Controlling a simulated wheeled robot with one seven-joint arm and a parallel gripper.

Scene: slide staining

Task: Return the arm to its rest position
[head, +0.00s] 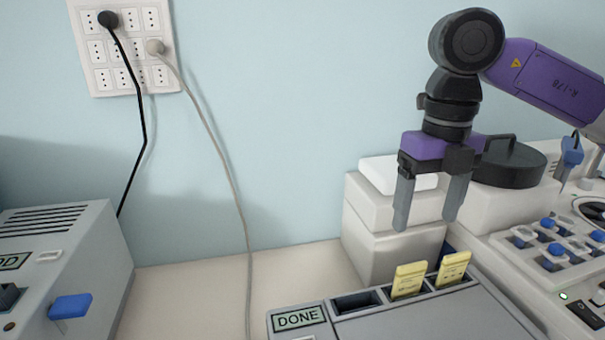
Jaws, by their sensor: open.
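My gripper (428,222) hangs from my purple and black arm at the right of the head view, fingers pointing down. Its two grey fingers are apart with nothing seen between them. It appears above the grey rack labelled DONE (375,324). Two yellow-topped slides (409,280) (453,268) stand in slots of this rack. The rack's leftmost slot (357,301) looks empty. The fingertips are clear of the slides.
A white block-shaped unit (385,247) stands behind the gripper, with a black round lid (510,163) beside it. A panel with blue knobs (557,249) is at right. A grey box with a blue lever (70,305) is at left. Cables hang from a wall socket panel (123,47).

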